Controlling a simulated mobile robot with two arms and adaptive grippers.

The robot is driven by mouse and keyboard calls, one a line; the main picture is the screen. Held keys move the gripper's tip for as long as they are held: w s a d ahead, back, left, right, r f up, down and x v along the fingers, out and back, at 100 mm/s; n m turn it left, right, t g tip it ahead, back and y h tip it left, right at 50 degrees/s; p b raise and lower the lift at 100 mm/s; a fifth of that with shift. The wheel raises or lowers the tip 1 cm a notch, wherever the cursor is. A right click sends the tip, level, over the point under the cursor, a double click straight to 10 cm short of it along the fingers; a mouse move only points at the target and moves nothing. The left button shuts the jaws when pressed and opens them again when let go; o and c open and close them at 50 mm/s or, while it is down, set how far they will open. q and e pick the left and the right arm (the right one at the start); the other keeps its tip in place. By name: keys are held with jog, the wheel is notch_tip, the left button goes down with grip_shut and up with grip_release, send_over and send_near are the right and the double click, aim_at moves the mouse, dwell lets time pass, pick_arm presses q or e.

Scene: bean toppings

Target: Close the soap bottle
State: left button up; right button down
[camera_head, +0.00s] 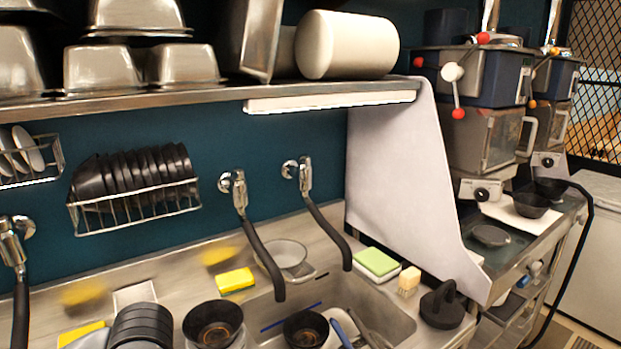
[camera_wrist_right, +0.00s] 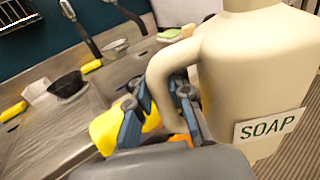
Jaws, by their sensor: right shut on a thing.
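The soap bottle (camera_wrist_right: 245,75) is a large cream-coloured jug with a "SOAP" label, upright but slightly tilted in the right wrist view. Its top is cut off by the frame edge, so I cannot see its opening or cap. My right gripper (camera_wrist_right: 160,105) is shut on the bottle's looped handle (camera_wrist_right: 163,72), with blue-grey fingers on either side of the handle's lower part. The head view shows neither the soap bottle nor either gripper.
A yellow thing (camera_wrist_right: 105,130) lies partly hidden behind the right fingers; I cannot tell what it is. The sink (camera_head: 385,315) holds dark bowls, under hanging black taps (camera_head: 265,245). Sponges (camera_head: 377,262) and a black press-like item (camera_head: 442,305) crowd the counter. A shelf (camera_head: 215,100) overhangs.

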jog(key=shift+r, duration=0.1)
dwell(0.4)
jog(key=w+a+n+g+y, duration=0.2)
jog(key=w+a+n+y, duration=0.1)
jog(key=a, duration=0.4)
jog(key=w+a+r+n+g+y, duration=0.1)
jog(key=w+a+n+g+y, duration=0.1)
jog(key=a+n+y, duration=0.3)
jog(key=w+a+y, duration=0.1)
jog(key=a+y, duration=0.1)
jog(key=y, duration=0.1)
jog(key=shift+y, duration=0.3)
jog(key=shift+f, duration=0.1)
pick_arm(q)
jog(key=w+d+r+m, duration=0.1)
jog(key=w+d+r, duration=0.2)
jog(key=w+d, duration=0.3)
jog(key=w+d+r, duration=0.3)
jog(key=d+r, duration=0.1)
jog(key=d, duration=0.4)
jog(key=w+d+r, duration=0.1)
jog(key=d+r, duration=0.4)
jog(key=d, duration=0.3)
jog(key=d+r+m, duration=0.1)
jog(key=d+r, duration=0.4)
jog(key=d, duration=0.3)
jog(key=shift+w+d, duration=0.35)
jog(key=shift+w, duration=0.05)
jog(key=shift+f, duration=2)
